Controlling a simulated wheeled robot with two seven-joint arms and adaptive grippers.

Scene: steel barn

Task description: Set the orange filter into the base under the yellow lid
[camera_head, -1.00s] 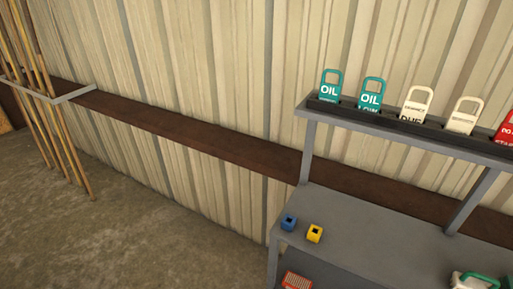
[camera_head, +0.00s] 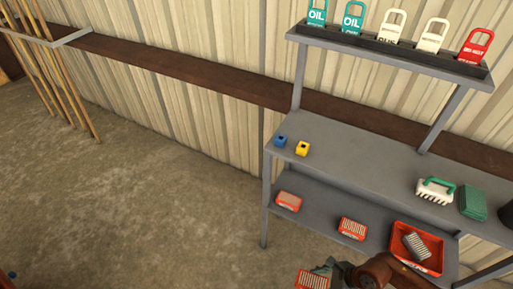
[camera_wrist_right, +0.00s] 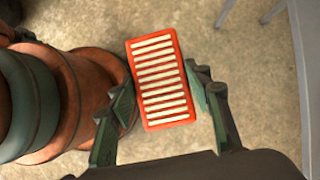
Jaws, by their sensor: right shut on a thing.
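The orange filter (camera_wrist_right: 160,80), a rectangular orange frame with rows of pale pleats, is held between the two fingers of my right gripper (camera_wrist_right: 165,98) in the right wrist view. The fingers close on its two long sides. In the head view, the filter (camera_head: 314,279) shows at the bottom edge, partly cut off, with my right gripper (camera_head: 338,276) beside it on the right. It is off the shelf, with floor behind it. I see no yellow lid or base in these frames. My left gripper is not in view.
A grey shelf unit (camera_head: 345,158) stands against the wall. Its lower shelf has two similar orange filters (camera_head: 289,201) (camera_head: 352,229) and a red tray (camera_head: 398,240) holding a grey filter. The left floor is mostly clear.

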